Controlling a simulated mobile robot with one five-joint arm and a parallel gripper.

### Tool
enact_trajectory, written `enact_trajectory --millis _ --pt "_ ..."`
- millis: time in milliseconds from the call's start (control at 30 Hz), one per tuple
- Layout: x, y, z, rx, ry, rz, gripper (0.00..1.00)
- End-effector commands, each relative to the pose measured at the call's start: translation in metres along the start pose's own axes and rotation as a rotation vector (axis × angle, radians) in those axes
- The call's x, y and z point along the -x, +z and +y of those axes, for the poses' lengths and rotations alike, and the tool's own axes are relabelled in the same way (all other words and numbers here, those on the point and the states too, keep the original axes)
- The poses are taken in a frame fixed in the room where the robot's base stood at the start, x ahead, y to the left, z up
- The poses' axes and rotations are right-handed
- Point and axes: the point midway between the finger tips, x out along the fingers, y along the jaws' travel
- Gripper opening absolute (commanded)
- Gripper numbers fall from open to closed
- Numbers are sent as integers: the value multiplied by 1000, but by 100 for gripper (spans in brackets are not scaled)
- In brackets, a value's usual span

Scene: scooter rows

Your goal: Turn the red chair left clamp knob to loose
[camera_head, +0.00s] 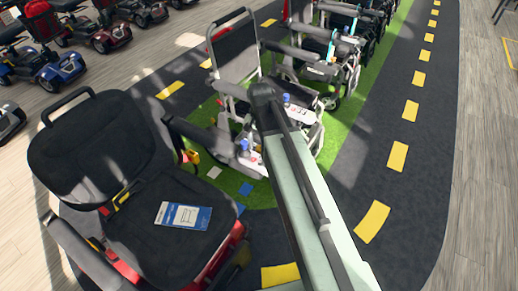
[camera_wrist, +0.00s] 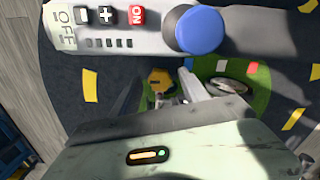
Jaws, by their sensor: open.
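The red chair (camera_head: 105,165), with a black padded seat and red lower frame, stands at the left front in the head view. In the wrist view, a yellow knob-like part (camera_wrist: 160,79) lies beyond my gripper (camera_wrist: 158,92), which is open, with no clear contact. I cannot tell which chair that part belongs to or its knob setting. In the head view my arm hides the gripper's jaws.
A control panel (camera_wrist: 120,32) with a blue joystick knob (camera_wrist: 200,30) crosses the top of the wrist view, close to me. Grey wheelchairs (camera_head: 238,55) stand on a green strip (camera_head: 345,125) behind. Scooters (camera_head: 50,65) stand at the back left. The dark lane (camera_head: 430,150) on the right is clear.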

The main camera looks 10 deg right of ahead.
Motion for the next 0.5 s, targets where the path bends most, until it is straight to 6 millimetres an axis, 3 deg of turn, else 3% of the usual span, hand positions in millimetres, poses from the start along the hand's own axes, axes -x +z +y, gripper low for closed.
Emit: enact_trajectory --millis 67,200,267,500 --pt "1 0 0 0 0 0 53" --pt "1 0 0 0 0 0 14" --pt "1 0 0 0 0 0 0" --pt "1 0 -1 13 -2 -1 0"
